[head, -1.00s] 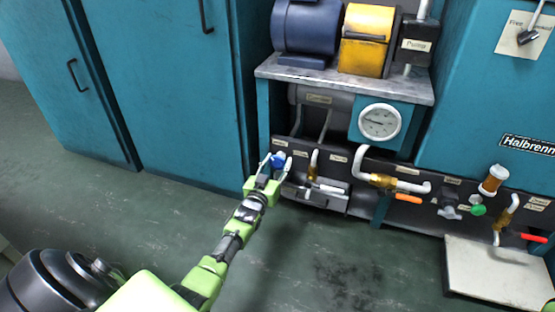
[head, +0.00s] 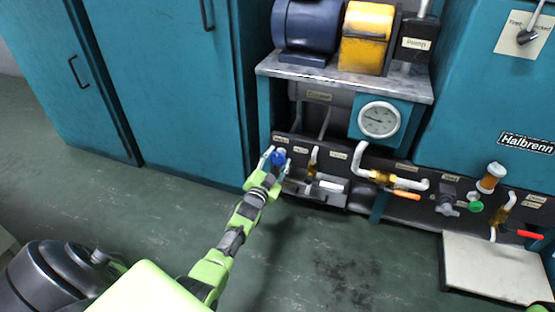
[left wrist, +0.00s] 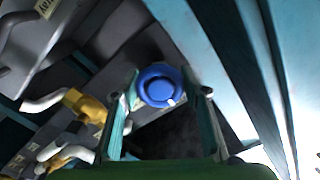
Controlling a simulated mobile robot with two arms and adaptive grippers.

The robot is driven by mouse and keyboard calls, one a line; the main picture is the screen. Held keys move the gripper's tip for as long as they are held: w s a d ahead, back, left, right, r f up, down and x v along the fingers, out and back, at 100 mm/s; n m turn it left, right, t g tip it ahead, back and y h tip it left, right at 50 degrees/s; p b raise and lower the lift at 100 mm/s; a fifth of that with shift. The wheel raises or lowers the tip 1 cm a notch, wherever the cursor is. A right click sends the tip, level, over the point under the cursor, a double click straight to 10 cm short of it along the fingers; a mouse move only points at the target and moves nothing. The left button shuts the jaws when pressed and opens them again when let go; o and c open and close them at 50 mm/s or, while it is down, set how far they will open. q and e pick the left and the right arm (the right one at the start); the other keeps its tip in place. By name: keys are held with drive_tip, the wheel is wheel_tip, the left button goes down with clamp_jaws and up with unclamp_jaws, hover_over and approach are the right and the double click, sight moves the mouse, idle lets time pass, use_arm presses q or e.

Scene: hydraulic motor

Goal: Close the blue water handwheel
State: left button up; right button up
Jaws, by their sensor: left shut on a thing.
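The blue water handwheel (head: 278,158) is a small round knob at the left end of the dark pipe panel, low under the pump bench. In the left wrist view the blue handwheel (left wrist: 160,86) is a round disc with a small white mark near its lower right rim. My left gripper (head: 274,156) is at the handwheel, with one finger on each side of it. In the left wrist view the fingers of my left gripper (left wrist: 160,100) flank the wheel, and it is shut on it. The exact finger contact is hard to see. My right gripper is not in view.
Right of the handwheel are a brass valve (head: 312,163), a pipe with an orange lever (head: 406,194), a green knob (head: 475,206) and a red lever (head: 530,235). A round gauge (head: 379,120) sits above. Blue cabinets (head: 170,90) stand left. The floor in front is open.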

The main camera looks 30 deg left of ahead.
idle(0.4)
use_arm(q)
drive_tip(key=o, duration=1.1)
drive_tip(key=shift+s, duration=0.1)
drive_tip(key=v, duration=1.1)
drive_tip(key=shift+s+f, duration=0.1)
drive_tip(key=shift+s, duration=0.3)
drive_tip(key=shift+d, duration=0.1)
